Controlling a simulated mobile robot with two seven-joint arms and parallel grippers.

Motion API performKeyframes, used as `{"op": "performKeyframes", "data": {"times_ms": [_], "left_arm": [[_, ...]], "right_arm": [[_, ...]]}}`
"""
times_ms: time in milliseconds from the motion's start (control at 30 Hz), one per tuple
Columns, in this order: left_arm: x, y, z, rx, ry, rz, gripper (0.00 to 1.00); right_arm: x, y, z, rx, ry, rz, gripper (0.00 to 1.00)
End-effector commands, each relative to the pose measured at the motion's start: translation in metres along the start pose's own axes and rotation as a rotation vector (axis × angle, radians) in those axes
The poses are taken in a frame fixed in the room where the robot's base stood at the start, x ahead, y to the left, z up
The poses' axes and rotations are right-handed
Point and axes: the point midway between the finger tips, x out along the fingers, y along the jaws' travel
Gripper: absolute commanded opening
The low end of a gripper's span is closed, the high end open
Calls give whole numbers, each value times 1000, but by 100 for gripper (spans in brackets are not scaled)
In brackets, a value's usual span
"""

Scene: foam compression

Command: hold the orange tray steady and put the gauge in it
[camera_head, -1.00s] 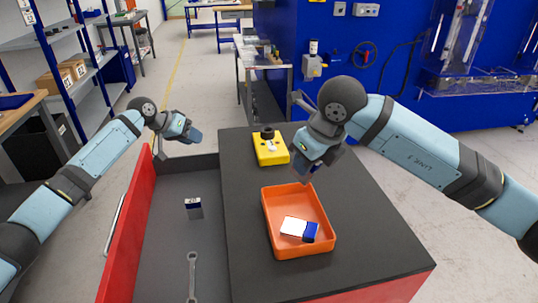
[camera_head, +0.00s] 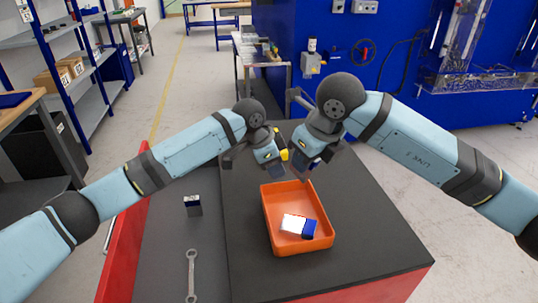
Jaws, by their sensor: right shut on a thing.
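The orange tray (camera_head: 269,222) stands on the dark bench top with a white and blue item (camera_head: 298,226) lying in it. The yellow gauge (camera_head: 284,155) is behind the tray and mostly hidden by my left gripper; only a small yellow part shows. My left gripper (camera_head: 250,166) is over the gauge, close beside the right gripper. Its jaws look spread, and its contact with the gauge is hidden.
A wrench (camera_head: 191,272) and a small dark block with a light top (camera_head: 193,206) lie on the lower grey surface at left. A red side wall (camera_head: 122,255) bounds that surface. The bench top right of the tray is clear.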

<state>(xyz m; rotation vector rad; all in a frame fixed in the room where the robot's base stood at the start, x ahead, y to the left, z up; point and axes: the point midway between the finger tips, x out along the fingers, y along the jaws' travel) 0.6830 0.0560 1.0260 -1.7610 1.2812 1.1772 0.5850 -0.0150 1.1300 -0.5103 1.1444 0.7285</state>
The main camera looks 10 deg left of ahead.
Motion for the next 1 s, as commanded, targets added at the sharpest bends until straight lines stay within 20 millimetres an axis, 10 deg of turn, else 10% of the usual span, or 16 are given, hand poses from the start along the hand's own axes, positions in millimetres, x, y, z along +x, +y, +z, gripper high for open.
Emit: {"op": "performKeyframes", "data": {"times_ms": [400,800,1000], "left_arm": [[65,0,0,-2,0,0,34],[73,0,0,-1,0,0,34],[72,0,0,-1,1,0,0]], "right_arm": [[0,0,0,0,-1,0,0],[0,0,0,0,-1,0,0],[0,0,0,0,-1,0,0]]}}
